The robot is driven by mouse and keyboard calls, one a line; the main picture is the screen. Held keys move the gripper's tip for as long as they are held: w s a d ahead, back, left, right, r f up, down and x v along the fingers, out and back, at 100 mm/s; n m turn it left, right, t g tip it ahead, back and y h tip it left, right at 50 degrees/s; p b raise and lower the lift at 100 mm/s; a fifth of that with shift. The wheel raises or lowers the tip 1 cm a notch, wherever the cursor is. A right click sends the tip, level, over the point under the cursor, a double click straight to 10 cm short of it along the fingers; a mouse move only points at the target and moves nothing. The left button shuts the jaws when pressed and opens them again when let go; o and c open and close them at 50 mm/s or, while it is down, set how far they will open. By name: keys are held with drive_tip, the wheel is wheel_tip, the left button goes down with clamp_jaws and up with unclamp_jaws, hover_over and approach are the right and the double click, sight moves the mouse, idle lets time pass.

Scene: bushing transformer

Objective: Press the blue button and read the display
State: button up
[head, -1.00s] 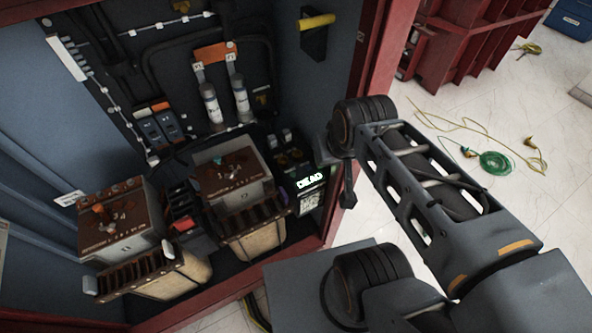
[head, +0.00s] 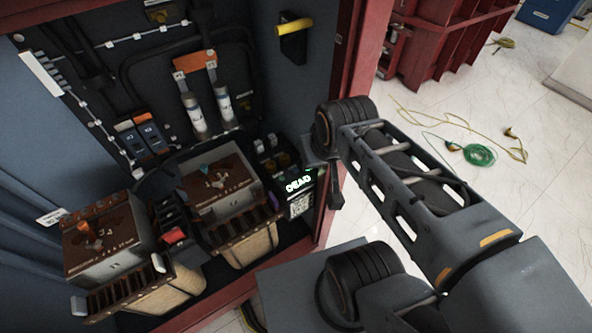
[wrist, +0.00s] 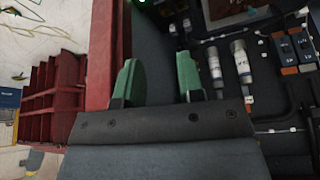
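The display (head: 299,185) is a small lit screen reading "DEAD" in pale green letters, on a dark unit at the lower right inside the cabinet. A white label with a code sits below the text. I cannot make out a blue button in either view. My gripper (wrist: 158,80) shows two green fingers set apart with nothing between them in the wrist view. In the head view it is mostly hidden behind my arm, near the cabinet's right edge. A small green glow shows at the top edge of the wrist view.
The red cabinet frame (head: 352,110) stands close to my arm. Two brown-topped transformers (head: 105,238) (head: 220,188) fill the cabinet floor. Two silver cylinders (head: 222,103) and a yellow handle (head: 294,26) are on the walls. Green cable (head: 479,154) lies on the open floor at right.

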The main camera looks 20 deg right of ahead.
clamp_jaws()
idle(1.4)
